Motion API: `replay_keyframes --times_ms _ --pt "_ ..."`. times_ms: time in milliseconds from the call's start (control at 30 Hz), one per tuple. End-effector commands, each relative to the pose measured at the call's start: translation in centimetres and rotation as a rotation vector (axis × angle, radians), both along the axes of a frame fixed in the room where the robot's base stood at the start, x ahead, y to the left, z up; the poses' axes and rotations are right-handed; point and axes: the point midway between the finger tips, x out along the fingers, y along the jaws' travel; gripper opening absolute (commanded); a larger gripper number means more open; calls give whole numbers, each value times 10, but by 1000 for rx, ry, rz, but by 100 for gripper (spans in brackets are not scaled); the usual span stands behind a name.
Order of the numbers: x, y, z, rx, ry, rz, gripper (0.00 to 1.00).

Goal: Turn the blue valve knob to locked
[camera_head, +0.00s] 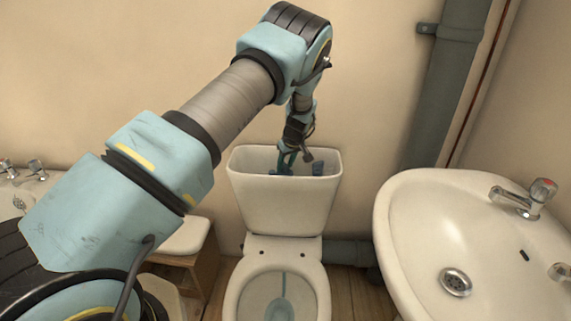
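My arm reaches across the picture from the lower left, and its end points down into the lidless toilet cistern (288,208). My gripper (287,165) is at the cistern's open top, over its inside. Its fingers are small and dark here, and I cannot tell whether they are open or shut or touch anything. A small dark blue part (318,169) shows inside the cistern, just right of my gripper. I cannot tell whether it is the valve knob or how it is turned. The cistern's front wall hides what lies lower inside.
The toilet bowl (240,285) is open in front of the cistern. A white sink (410,240) with taps (540,195) stands at the right. A grey pipe (440,100) runs up the back wall.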

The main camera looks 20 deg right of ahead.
Motion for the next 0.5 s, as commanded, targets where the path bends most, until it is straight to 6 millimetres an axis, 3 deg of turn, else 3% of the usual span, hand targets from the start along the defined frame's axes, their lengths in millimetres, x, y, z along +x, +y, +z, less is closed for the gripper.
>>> replay_keyframes --times_ms 33,333,500 --pt "0 0 0 0 0 0 35" --pt "0 0 0 0 0 0 1" --pt "0 0 1 0 0 0 0"
